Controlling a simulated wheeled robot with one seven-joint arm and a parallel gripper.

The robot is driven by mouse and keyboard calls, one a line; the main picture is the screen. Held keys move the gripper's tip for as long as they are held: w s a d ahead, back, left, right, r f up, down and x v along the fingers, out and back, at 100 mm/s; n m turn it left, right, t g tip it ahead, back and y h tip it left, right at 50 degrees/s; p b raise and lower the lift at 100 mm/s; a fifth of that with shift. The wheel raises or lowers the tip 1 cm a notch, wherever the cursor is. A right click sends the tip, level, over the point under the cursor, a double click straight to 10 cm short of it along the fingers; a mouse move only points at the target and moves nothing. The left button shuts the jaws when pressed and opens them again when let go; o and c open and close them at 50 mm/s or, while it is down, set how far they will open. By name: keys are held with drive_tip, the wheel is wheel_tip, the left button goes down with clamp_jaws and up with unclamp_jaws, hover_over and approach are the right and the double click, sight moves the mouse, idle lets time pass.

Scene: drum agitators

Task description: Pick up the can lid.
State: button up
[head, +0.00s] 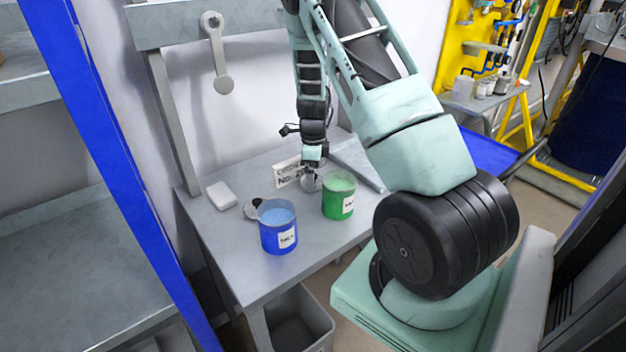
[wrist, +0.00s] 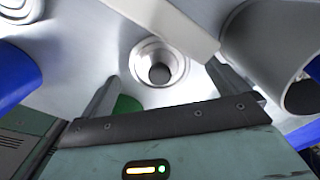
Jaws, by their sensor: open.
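A round grey can lid (wrist: 147,52) with a dark round centre lies below my gripper (wrist: 162,72) in the wrist view, between the two spread fingers. My gripper is open and empty. In the head view my gripper (head: 312,168) hangs over the table just behind the green can (head: 338,203). A grey round lid (head: 308,184) shows partly under it, and its contact with the fingers cannot be told. Another grey lid-like disc (head: 251,212) with a dark knob lies behind the blue can (head: 279,236). Both cans are uncovered and show coloured contents.
A white sign (head: 288,175) stands close behind my gripper. A white block (head: 222,195) lies at the table's left. The grey table (head: 245,270) is clear at its front left. A blue post (head: 110,140) rises at left, and a grey bin (head: 290,325) sits below.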

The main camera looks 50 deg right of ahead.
drive_tip(key=shift+f, duration=0.7)
drive_tip(key=c, duration=1.1)
drive_tip(key=shift+o, duration=0.2)
wheel_tip(320, 180, up, 10)
drive_tip(key=shift+s+r+b, duration=0.1)
drive_tip(key=shift+s+b, duration=0.05)
drive_tip(key=shift+b, duration=0.25)
drive_tip(key=s+a+r+p, duration=0.4)
drive_tip(key=s+r+p, duration=0.3)
drive_tip(key=s+p, duration=0.55)
wheel_tip(320, 180, down, 7)
drive_tip(key=w+b, duration=0.1)
drive_tip(key=b, duration=0.3)
drive_tip(key=shift+r+n, duration=0.15)
drive_tip(key=shift+n, duration=0.15)
